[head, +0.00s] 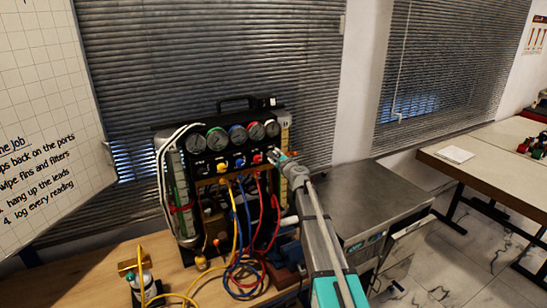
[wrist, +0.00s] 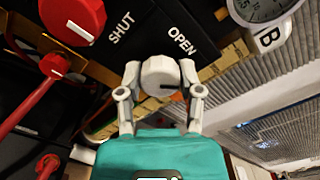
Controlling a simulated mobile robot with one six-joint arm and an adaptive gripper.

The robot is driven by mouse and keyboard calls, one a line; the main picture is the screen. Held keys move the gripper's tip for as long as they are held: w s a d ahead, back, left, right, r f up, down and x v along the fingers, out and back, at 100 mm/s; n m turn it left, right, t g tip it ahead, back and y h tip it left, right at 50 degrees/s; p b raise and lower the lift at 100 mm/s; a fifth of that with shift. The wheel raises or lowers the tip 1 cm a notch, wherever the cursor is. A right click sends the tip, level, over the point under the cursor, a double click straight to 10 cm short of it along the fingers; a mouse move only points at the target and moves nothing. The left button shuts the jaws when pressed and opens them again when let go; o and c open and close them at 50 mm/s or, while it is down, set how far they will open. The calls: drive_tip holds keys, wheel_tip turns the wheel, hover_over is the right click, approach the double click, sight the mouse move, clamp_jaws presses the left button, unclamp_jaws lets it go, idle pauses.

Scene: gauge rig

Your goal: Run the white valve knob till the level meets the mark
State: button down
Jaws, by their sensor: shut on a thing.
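The white valve knob (wrist: 158,72) sits between the two fingers of my gripper (wrist: 160,80) in the wrist view, and the fingers are shut on its sides. A dark pointer line on the knob's face points toward the right finger. The words SHUT and OPEN are printed on the black panel above it. In the head view my gripper (head: 277,157) is at the lower right of the gauge rig (head: 228,150) and hides the knob. A sight tube with a yellow scale (head: 284,138) stands at the rig's right side. Its level and mark are too small to make out.
A red knob (wrist: 72,18) is close to the left of my gripper. Several round gauges line the rig's top, with yellow, blue and red hoses (head: 240,240) hanging below. A second tube (head: 180,190) stands at the left. A grey metal cabinet (head: 370,195) is to the right.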

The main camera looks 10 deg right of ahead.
drive_tip(key=n, duration=0.5)
drive_tip(key=shift+s+n, duration=0.1)
drive_tip(key=shift+n, duration=2.5)
drive_tip(key=shift+c, duration=1.3)
unclamp_jaws()
drive_tip(key=v, duration=1.2)
